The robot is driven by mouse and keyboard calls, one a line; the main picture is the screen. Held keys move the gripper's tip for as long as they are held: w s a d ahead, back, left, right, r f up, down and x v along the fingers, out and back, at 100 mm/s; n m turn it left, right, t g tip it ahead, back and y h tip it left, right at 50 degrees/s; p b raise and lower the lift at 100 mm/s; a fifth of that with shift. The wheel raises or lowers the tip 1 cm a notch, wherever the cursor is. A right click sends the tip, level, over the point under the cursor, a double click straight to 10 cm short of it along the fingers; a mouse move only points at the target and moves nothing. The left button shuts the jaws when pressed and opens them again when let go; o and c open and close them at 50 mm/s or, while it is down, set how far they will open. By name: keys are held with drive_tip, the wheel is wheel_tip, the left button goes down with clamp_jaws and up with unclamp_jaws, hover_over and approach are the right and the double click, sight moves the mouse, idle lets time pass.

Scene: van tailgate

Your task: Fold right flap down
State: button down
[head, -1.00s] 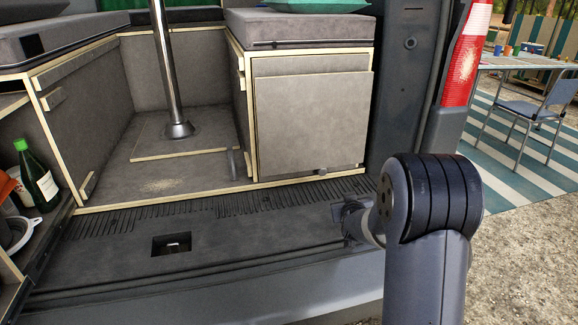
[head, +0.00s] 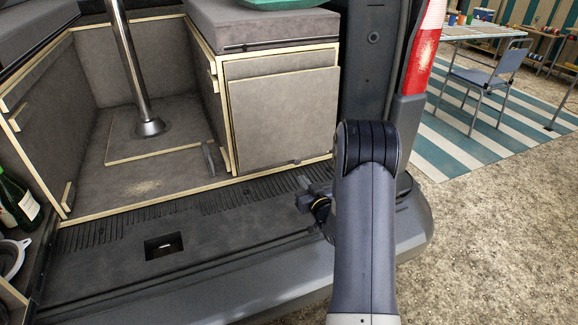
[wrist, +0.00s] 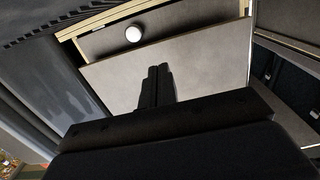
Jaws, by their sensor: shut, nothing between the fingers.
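The right flap (head: 285,118) is a flat grey panel on the front of the right cabinet (head: 226,120) in the head view. It stands upright against the cabinet face, with a small knob (head: 297,162) at its lower edge. My gripper (head: 305,184) is low in front of the flap's lower right corner, over the van's sill, and looks apart from it. In the wrist view the flap (wrist: 205,75) lies beyond my shut, empty fingers (wrist: 157,70), and a round pale knob (wrist: 133,34) shows above its edge. Contact between fingertips and flap cannot be told.
A metal table post (head: 128,70) stands left of the cabinet. Green bottles (head: 18,203) are at the far left. The van's floor (head: 115,250) in front is mostly clear, with a recessed slot. The tail lamp (head: 425,50) and van pillar are close on the right of the cabinet.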

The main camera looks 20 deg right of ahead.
drive_tip(key=w, duration=0.5)
drive_tip(key=w+b, duration=0.1)
drive_tip(key=w, duration=0.3)
drive_tip(key=shift+w+a+f, duration=0.15)
drive_tip(key=shift+w+f, duration=0.05)
drive_tip(key=shift+w, duration=0.2)
drive_tip(key=shift+f, duration=0.1)
